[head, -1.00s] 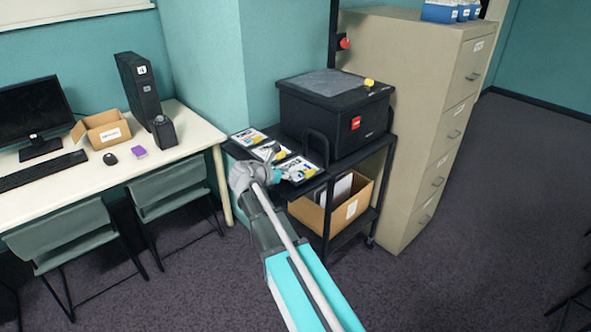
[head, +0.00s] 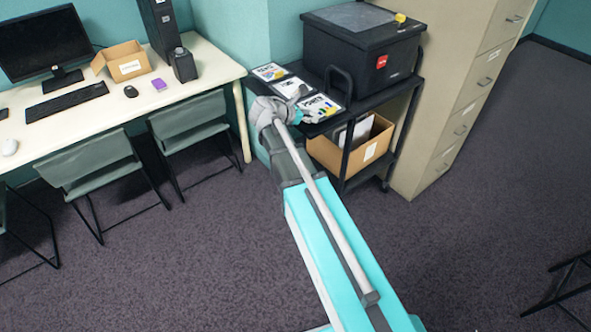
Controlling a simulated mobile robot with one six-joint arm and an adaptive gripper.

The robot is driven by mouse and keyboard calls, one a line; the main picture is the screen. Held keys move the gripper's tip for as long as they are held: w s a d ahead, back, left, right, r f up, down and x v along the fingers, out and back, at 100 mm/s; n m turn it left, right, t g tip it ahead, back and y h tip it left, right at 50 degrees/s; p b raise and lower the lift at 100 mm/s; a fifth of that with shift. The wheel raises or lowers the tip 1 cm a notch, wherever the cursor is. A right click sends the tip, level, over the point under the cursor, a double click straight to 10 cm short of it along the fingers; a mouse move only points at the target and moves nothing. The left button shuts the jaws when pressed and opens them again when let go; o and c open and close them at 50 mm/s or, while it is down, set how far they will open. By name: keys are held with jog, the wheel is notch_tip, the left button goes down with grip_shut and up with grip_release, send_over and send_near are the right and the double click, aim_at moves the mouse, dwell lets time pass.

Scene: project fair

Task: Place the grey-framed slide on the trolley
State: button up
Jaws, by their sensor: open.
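The black trolley (head: 366,107) stands beside the filing cabinet. Several flat slides with printed labels lie in a row at the left end of its top: one at the back (head: 270,72), a whiter one in the middle (head: 291,87) and one at the front (head: 322,106). I cannot tell which has a grey frame; the frames are too small to read. My gripper (head: 304,115) is over the left end of the trolley top, close to the front slide. It is open. The wrist partly hides the slides, and contact cannot be told.
A black box (head: 350,55) fills the rest of the trolley top, with a black handle (head: 341,86) between it and the slides. A cardboard box (head: 377,146) sits on the lower shelf. A desk (head: 215,79) with chairs stands left. The carpet in front is clear.

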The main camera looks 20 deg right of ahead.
jog(key=s+a+f+m+g+y, duration=0.2)
jog(key=s+a+f+m+y, duration=0.3)
jog(key=s+m, duration=0.5)
jog(key=s+a+f+m+g+y, duration=0.2)
jog(key=s+a+f+m+y, duration=0.3)
jog(key=s+m, duration=0.5)
jog(key=shift+a+y, duration=0.95)
jog(key=shift+y, duration=0.05)
jog(key=shift+s, duration=0.1)
notch_tip(320, 180, up, 10)
jog(key=p, duration=1)
